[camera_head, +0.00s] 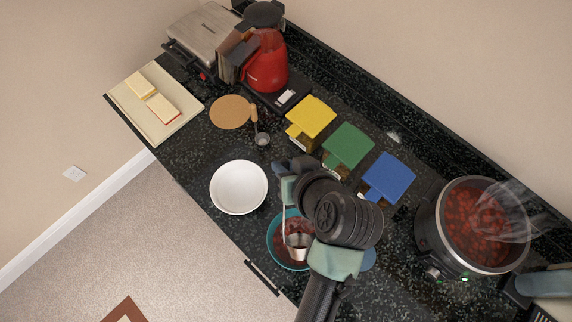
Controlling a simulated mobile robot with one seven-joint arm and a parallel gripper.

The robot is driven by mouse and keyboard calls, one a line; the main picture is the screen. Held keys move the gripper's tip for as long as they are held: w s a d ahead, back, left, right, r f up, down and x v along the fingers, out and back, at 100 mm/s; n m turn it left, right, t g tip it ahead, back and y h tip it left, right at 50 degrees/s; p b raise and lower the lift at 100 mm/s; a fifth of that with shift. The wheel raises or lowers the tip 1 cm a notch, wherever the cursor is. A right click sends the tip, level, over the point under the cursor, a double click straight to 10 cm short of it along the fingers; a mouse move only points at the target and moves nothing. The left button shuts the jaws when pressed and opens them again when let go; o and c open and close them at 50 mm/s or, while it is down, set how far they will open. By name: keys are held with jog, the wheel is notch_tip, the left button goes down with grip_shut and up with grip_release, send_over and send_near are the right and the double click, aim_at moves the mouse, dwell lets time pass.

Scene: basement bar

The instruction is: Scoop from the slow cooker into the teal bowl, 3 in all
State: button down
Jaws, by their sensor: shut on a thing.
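The slow cooker (428,232) stands at the right end of the counter, open, full of red chunky food, with steam over it. The teal bowl (272,254) sits near the counter's front edge, partly hidden by my arm, with red food inside. My gripper (287,188) is shut on the handle of a metal ladle (298,247). The ladle's cup hangs over the teal bowl and looks tilted. I cannot tell whether the cup holds food or touches the bowl's contents.
A white bowl (238,187) stands left of the teal bowl. Yellow (311,115), green (348,145) and blue (388,177) boxes line the back. A small scoop (262,138), cork mat (230,112), red kettle (267,66) and cutting board (180,113) lie farther left.

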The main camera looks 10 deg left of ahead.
jog(key=shift+w+a+f+m+g+h+p, duration=0.2)
jog(key=shift+w+f+m+g+h+p, duration=0.1)
jog(key=shift+w+f+g+p, duration=1.05)
jog(key=w+f+m+g+h+b, duration=0.1)
jog(key=w+f+g+b, duration=0.3)
jog(key=f, duration=0.6)
jog(key=shift+a+f+g+b, duration=0.35)
jog(key=shift+g+b, duration=0.9)
jog(key=shift+b, duration=0.45)
jog(key=shift+f, duration=0.1)
jog(key=shift+d, duration=0.15)
